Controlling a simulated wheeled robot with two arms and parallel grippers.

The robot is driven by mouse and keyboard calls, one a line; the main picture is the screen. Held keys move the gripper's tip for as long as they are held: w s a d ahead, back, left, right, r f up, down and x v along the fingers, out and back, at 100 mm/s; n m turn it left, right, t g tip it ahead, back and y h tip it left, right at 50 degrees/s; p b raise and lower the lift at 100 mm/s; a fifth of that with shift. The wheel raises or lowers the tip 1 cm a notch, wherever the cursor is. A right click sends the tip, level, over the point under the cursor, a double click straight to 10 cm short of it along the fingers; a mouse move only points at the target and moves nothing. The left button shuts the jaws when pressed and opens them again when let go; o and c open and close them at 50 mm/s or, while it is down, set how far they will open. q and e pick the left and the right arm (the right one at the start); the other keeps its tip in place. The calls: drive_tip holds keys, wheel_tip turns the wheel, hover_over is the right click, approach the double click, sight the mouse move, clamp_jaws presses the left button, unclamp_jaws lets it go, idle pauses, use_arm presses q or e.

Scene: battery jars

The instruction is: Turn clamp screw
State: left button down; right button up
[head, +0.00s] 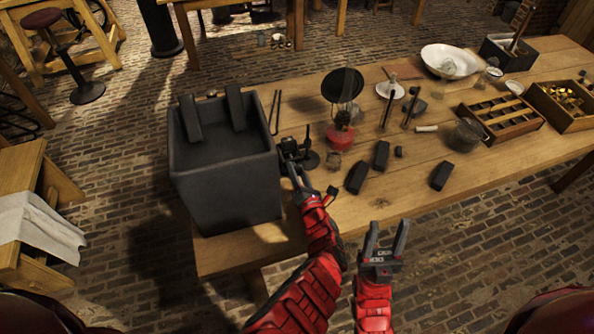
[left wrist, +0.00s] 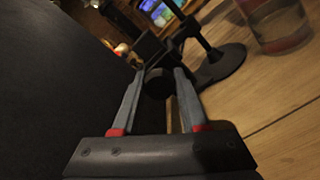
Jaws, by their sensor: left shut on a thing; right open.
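A dark clamp (head: 289,146) sits at the right side of the large dark tank (head: 228,188), beside a small black stand (head: 311,159). My left gripper (head: 295,170) reaches it from the front. In the left wrist view, the fingers of my left gripper (left wrist: 158,84) are closed on the sides of the round black clamp screw knob (left wrist: 157,82). Dark clamp parts (left wrist: 148,46) show just beyond it. Whether the screw has turned cannot be seen. My right gripper (head: 387,238) is open and empty, in front of the table edge.
The tank wall (left wrist: 45,80) is close on the left of my left gripper. A small glass jar (head: 333,161) and a red lamp (head: 341,136) stand to the right. Several black blocks (head: 381,155) lie farther right on the wooden table (head: 430,211).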

use_arm(q)
drive_tip(key=shift+m, duration=0.9)
drive_tip(key=shift+f, duration=0.1)
drive_tip(key=shift+c, duration=2.2)
unclamp_jaws()
